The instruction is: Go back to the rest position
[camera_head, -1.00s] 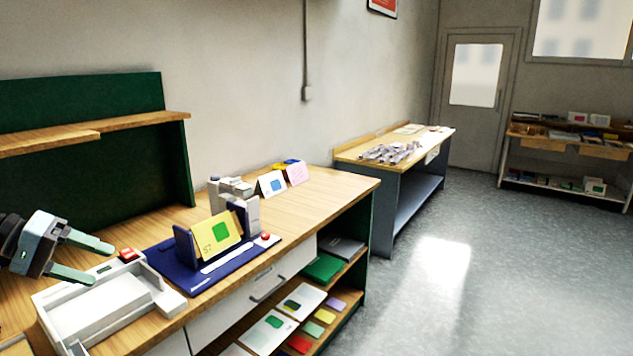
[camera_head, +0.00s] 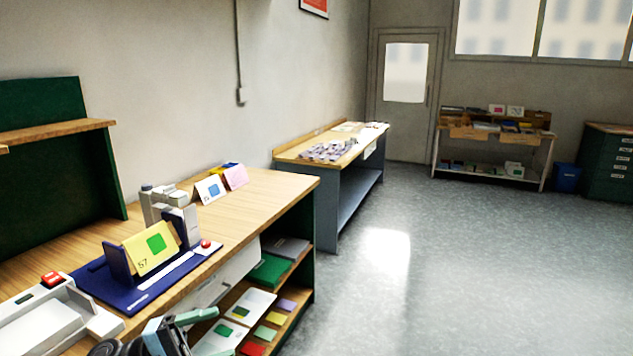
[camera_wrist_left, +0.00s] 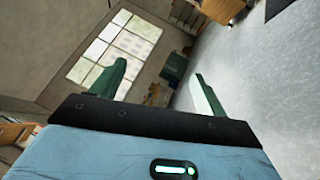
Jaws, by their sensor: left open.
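My left gripper (camera_head: 218,332) is at the bottom of the head view, in front of the near workbench edge. Its two green fingers are apart. In the left wrist view the fingers of the left gripper (camera_wrist_left: 160,85) stand wide apart with nothing between them; beyond them are a window, the wall and the floor. My right gripper is in neither view.
The near wooden bench (camera_head: 255,190) holds a blue stand (camera_head: 125,285) with a yellow card (camera_head: 150,248), and a white tray (camera_head: 45,325). Its shelves hold cards. A second table (camera_head: 290,153) stands behind. Open grey floor (camera_head: 450,270) lies to the right.

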